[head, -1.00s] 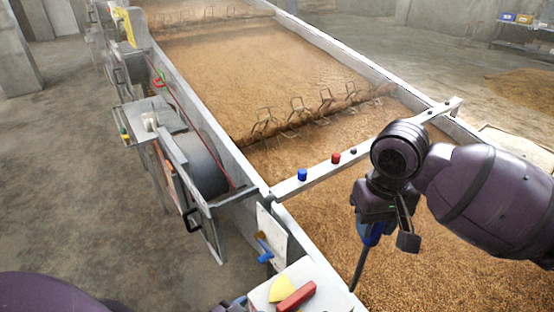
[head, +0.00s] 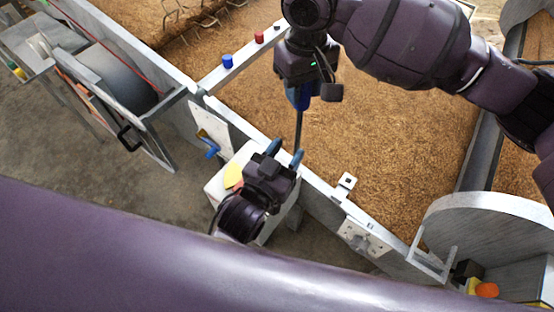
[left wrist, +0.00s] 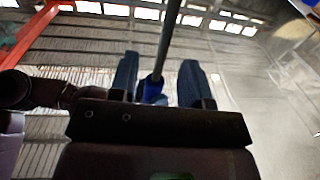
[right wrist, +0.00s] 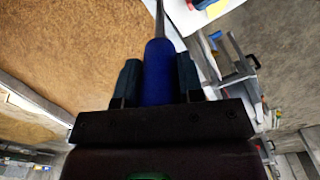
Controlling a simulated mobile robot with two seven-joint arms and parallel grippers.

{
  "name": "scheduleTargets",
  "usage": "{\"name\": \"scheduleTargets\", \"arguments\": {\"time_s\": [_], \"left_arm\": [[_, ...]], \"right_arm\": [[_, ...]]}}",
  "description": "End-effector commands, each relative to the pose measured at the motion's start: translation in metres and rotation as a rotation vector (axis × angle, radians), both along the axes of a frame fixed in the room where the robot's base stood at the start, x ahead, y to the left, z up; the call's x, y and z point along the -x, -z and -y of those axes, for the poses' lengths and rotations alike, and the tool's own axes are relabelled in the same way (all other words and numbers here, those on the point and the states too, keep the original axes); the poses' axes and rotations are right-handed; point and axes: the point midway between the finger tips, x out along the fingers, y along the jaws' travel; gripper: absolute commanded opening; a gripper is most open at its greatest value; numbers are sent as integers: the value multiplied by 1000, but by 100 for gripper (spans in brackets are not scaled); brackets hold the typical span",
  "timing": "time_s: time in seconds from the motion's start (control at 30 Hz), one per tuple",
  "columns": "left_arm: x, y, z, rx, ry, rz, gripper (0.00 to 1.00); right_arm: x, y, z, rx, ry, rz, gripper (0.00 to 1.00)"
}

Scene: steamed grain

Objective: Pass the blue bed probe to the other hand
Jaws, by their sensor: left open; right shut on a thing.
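The bed probe has a blue handle (head: 304,97) and a thin grey rod (head: 298,128) hanging downward. My right gripper (head: 303,92) is shut on the handle, above the trough's near wall. In the right wrist view the blue handle (right wrist: 158,75) sits between the two fingers, the rod pointing away. My left gripper (head: 285,155) is open below, its blue-grey fingertips near the lower rod. In the left wrist view the rod (left wrist: 166,40) appears between the spread fingers, with blue (left wrist: 151,90) near the palm. Contact between rod and fingers cannot be told.
A long trough of brown grain (head: 390,140) lies behind. A pale crossbar (head: 205,82) carries blue (head: 227,61) and red (head: 258,38) knobs. A white stand (head: 217,186) with a yellow piece (head: 232,174) is partly hidden by my left gripper. Open floor lies left.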

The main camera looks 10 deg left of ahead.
Motion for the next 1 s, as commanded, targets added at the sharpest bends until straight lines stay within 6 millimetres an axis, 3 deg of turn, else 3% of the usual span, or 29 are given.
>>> {"name": "scheduleTargets", "arguments": {"time_s": [0.3, 0.5, 1.0], "left_arm": [[-50, -1, 15, 0, 1, 2, 44], [-73, 0, 22, 0, 0, 1, 44], [-86, 0, 26, 0, 0, -1, 44]], "right_arm": [[0, 0, 0, -1, 0, 1, 8], [0, 0, 0, -1, 0, 1, 8], [0, 0, 0, -1, 0, 1, 8]]}}
